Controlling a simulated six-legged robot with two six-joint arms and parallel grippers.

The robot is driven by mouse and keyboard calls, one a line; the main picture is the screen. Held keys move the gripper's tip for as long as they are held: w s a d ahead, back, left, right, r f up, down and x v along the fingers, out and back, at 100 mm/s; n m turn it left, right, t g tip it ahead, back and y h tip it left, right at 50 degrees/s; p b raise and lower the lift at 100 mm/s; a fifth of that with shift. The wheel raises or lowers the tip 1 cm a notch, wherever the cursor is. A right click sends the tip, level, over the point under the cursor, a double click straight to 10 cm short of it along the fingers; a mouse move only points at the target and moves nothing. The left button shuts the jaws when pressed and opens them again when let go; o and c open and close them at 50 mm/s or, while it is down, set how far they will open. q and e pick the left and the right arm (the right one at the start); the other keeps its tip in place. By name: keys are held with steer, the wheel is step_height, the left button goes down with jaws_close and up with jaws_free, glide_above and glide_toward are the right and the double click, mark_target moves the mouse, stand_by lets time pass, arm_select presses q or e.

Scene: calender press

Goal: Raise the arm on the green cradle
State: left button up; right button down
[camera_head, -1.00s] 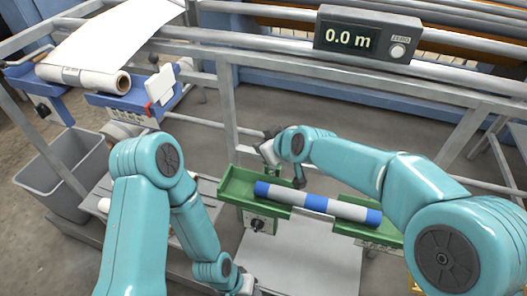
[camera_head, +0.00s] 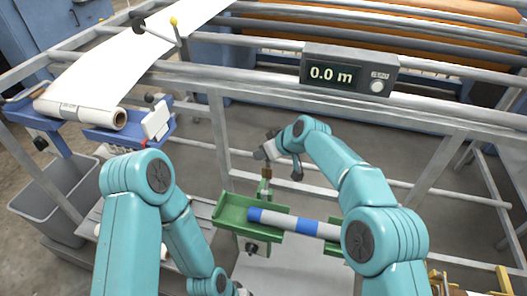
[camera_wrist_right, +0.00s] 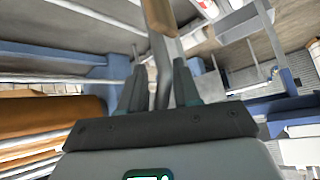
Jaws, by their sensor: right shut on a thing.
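The green cradle (camera_head: 232,214) stands at the centre of the head view and carries a tube (camera_head: 280,222) with blue and white bands. A slim arm (camera_head: 265,186) with a brownish upper part stands roughly upright at the cradle's left end. My right gripper (camera_head: 268,156) is at the top of this arm, above the cradle. In the right wrist view the gripper (camera_wrist_right: 158,82) is shut on the arm, whose grey rod (camera_wrist_right: 162,68) passes between the fingers. My left gripper (camera_head: 238,291) is at the bottom edge, mostly hidden, so its jaws cannot be judged.
A grey rail frame (camera_head: 216,130) with a display (camera_head: 347,74) reading 0.0 m runs behind the cradle. A white roll (camera_head: 80,113) rests on a blue holder (camera_head: 118,135) at left. A grey bin (camera_head: 62,195) stands below it.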

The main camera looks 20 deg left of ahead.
steer(key=shift+w+d+f, duration=0.15)
steer(key=shift+w+f, duration=0.25)
steer(key=shift+f, duration=0.1)
steer(key=shift+s+f, duration=0.1)
steer(key=shift+f, duration=0.1)
stand_by(0.7)
steer(key=c, duration=1.2)
jaws_free()
steer(key=shift+o, duration=0.6)
steer(key=b+v, duration=0.3)
steer(key=v, duration=1.3)
steer(key=shift+w+r, duration=0.25)
steer(key=shift+w, duration=0.05)
